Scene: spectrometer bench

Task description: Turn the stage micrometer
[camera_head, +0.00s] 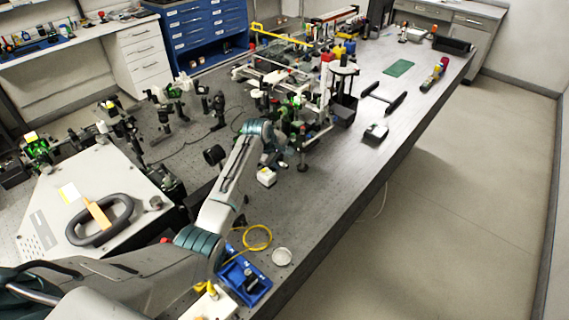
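My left arm reaches in from the lower left over the bench. My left gripper (277,158) is at its far end, low beside a crowded cluster of optical mounts (297,105) with green and black parts. The fingers are small and dark against the mounts, so I cannot tell whether they are open or shut, or whether they touch anything. I cannot pick out the stage micrometer in this cluster; it is too small or hidden by the gripper. My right gripper is not in view.
A white box with a black handle (85,236) stands at the left. A blue tray (262,290), a yellow cable loop (258,238) and a round white dish (282,257) lie near the front edge. A small grey device (376,132) sits on the right, where the bench is mostly clear.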

